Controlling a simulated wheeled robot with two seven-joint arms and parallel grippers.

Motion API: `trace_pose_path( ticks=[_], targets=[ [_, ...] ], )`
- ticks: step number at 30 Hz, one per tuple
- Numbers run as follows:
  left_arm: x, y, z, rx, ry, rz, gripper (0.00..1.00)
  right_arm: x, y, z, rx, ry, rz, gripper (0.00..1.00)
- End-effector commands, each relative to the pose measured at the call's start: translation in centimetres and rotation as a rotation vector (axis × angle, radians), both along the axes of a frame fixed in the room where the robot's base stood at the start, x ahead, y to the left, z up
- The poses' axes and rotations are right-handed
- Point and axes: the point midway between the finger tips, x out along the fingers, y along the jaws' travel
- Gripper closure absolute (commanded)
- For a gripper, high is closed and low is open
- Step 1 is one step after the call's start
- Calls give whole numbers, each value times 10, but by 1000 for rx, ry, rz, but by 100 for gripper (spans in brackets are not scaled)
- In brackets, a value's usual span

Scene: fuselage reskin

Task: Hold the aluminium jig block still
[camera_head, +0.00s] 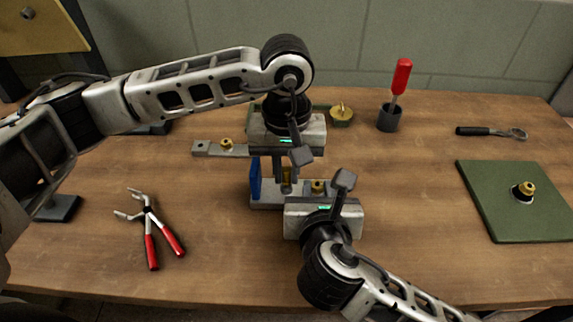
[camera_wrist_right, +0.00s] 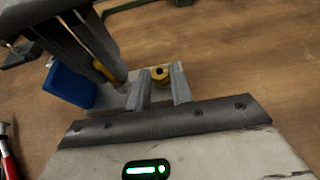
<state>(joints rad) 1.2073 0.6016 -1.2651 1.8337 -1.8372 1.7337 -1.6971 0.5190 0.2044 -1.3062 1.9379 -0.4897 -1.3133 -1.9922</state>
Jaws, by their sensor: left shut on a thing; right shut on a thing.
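The grey aluminium jig block (camera_head: 266,200) lies on the wooden bench at the centre, with a blue piece (camera_head: 254,180) at its left end. My right gripper (camera_head: 332,190) is shut on the block's right end; in the right wrist view its fingers stand either side of the block, around a brass fastener (camera_wrist_right: 159,75). My left gripper (camera_head: 289,172) points down over the block's middle, shut on a small brass-coloured piece, which also shows in the right wrist view (camera_wrist_right: 105,72). Its lower end is partly hidden, so I cannot tell whether it touches the block.
A flat metal strip with a brass fastener (camera_head: 227,147) lies behind left. Red-handled pliers (camera_head: 150,232) lie at front left. A green panel (camera_head: 510,215) lies right. A red-handled tool stands in a dark cup (camera_head: 389,118); a black-handled tool (camera_head: 490,132) lies back right.

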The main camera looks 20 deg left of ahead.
Motion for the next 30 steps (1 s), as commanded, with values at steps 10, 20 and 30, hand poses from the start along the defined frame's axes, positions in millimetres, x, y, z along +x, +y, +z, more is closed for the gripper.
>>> trace_pose_path(
  ticks=[10,20,30],
  targets=[
    [0,0,-7,1,0,0,100,0,0,0,-1,1,-2,100],
    [0,0,-7,1,0,0,60,0,0,0,-1,1,-1,100],
    [0,0,15,0,-2,0,60,0,0,0,-1,1,-1,100]
  ],
)
